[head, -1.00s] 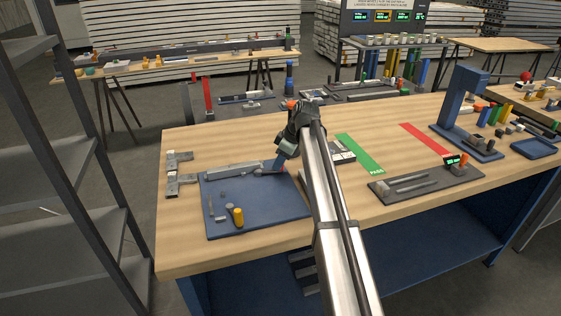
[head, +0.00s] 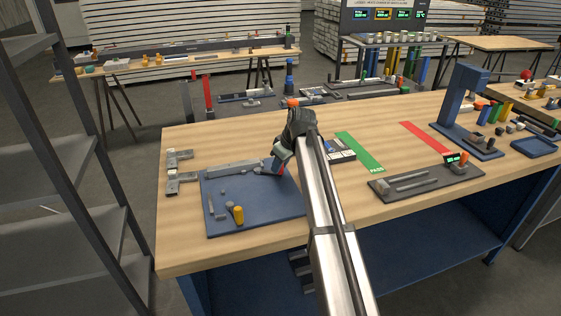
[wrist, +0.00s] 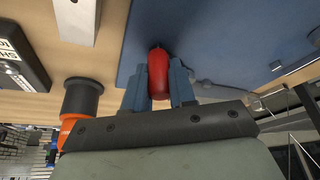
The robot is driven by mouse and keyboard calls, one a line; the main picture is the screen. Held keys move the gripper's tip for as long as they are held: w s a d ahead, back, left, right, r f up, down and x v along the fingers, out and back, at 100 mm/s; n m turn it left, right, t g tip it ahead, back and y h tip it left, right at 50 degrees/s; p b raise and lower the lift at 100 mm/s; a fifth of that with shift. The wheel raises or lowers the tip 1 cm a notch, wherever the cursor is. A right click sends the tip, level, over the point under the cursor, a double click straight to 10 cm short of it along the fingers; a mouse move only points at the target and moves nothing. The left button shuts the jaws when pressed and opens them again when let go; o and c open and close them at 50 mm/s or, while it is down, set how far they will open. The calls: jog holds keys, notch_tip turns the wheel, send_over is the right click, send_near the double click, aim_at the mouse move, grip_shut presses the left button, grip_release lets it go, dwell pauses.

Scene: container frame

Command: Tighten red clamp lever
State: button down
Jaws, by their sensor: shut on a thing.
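The red clamp lever (wrist: 159,72) shows in the wrist view between the two blue-grey fingers. My gripper (wrist: 158,88) is shut on it, with one finger against each side. In the head view my gripper (head: 277,165) is low at the right back part of the blue mat (head: 265,207), at the right end of a grey bar-shaped fixture (head: 232,168). Only a little red shows there beside the fingers. The lever's pivot and the clamp's contact with the part are hidden.
A yellow-handled tool (head: 238,215) and small grey parts lie on the mat. Grey metal blocks (head: 182,178) stand left of it. Green (head: 360,152) and red (head: 425,138) strips lie farther right, with clear wood between.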

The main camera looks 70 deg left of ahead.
jog(key=d+m, duration=0.1)
jog(key=s+d+m+t, duration=0.1)
jog(key=shift+m, duration=0.4)
jog(key=m, duration=0.1)
jog(key=s+d+m+t, duration=0.1)
jog(key=shift+s+m, duration=0.3)
jog(key=shift+m, duration=0.1)
jog(key=s+m, duration=0.1)
jog(key=s+m+t, duration=0.1)
jog(key=m, duration=0.1)
jog(key=shift+d, duration=0.3)
jog(key=shift+s+d+m+t, duration=0.15)
jog(key=shift+s+m+t, duration=0.65)
jog(key=shift+m, duration=0.7)
jog(key=shift+s+f, duration=0.1)
jog(key=c, duration=0.9)
grip_release()
jog(key=v, duration=1.4)
